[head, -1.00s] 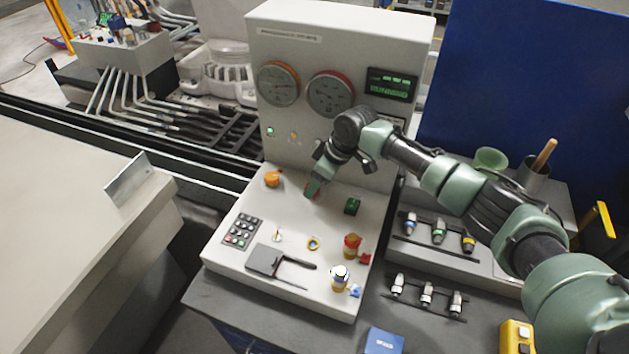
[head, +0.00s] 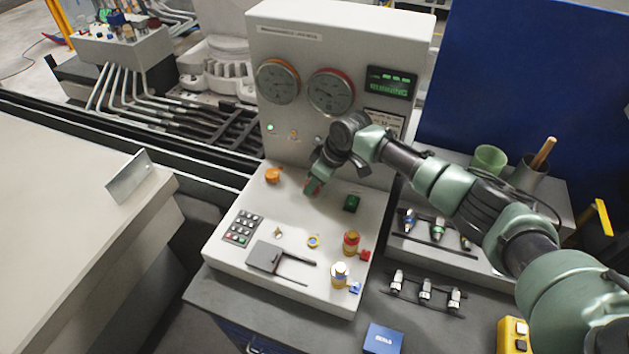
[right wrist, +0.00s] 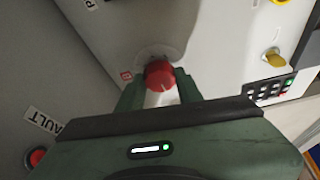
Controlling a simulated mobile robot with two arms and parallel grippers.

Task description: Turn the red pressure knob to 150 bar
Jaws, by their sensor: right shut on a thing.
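The red pressure knob (right wrist: 160,75) shows between the two fingers of my right gripper (right wrist: 160,92) in the right wrist view. The fingers are shut on it, one on each side, and a pale mark runs along its face. In the head view my right gripper (head: 314,186) reaches down onto the sloped white panel (head: 225,235), where it largely hides the knob. Two round gauges, one with an orange rim (head: 278,82) and one with a red rim (head: 331,92), sit on the upright face. Their needle readings are too small to tell. My left gripper is out of view.
An orange knob (head: 273,175) is left of my right gripper and a green switch (head: 352,203) is right of it. A green-lit display (head: 390,83) is above.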

